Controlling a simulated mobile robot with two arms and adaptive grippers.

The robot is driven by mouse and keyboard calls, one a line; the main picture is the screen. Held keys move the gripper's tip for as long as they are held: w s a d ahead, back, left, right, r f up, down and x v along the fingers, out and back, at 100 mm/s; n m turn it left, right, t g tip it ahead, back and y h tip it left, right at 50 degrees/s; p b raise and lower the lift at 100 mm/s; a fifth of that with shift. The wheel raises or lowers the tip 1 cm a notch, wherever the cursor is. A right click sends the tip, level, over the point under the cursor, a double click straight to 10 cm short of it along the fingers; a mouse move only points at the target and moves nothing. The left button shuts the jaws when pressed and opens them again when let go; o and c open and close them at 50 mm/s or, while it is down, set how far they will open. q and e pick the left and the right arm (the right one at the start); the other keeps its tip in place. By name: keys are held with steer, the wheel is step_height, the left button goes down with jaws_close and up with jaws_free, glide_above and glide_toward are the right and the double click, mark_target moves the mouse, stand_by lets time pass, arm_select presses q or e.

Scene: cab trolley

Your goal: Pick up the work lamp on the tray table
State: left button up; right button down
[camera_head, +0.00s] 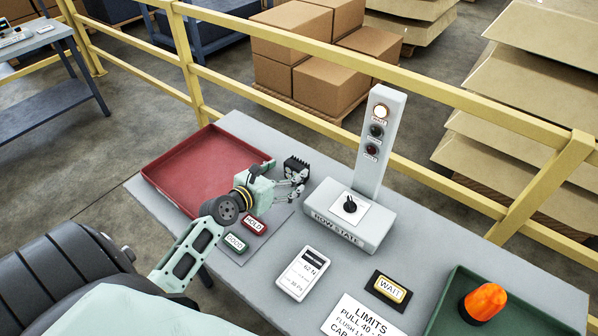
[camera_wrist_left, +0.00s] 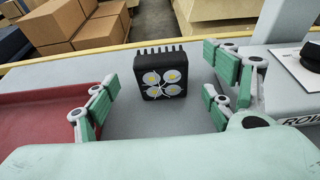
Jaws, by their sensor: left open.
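The work lamp (camera_wrist_left: 162,76) is a small black block with cooling fins on top and several round lenses on its face. In the head view the lamp (camera_head: 297,165) stands on the grey table (camera_head: 323,172), between the red tray and the ROW STATE box. My left gripper (camera_head: 296,183) is just in front of it. In the left wrist view the green-padded fingers of my left gripper (camera_wrist_left: 160,92) are spread wide on either side of the lamp, with gaps, not touching it. My right gripper is not seen.
A red tray (camera_head: 172,151) lies left of the lamp. The ROW STATE box (camera_head: 345,232) with its lamp post (camera_head: 383,183) stands close on the right. A yellow rail runs behind.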

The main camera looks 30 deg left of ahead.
mark_target(292, 169)
arm_select(q)
steer(key=x, duration=0.6)
steer(key=shift+s+r, duration=0.1)
steer(key=shift+s, duration=0.1)
steer(key=shift+c, duration=0.8)
steer(key=shift+w, duration=0.1)
steer(key=c, duration=1.4)
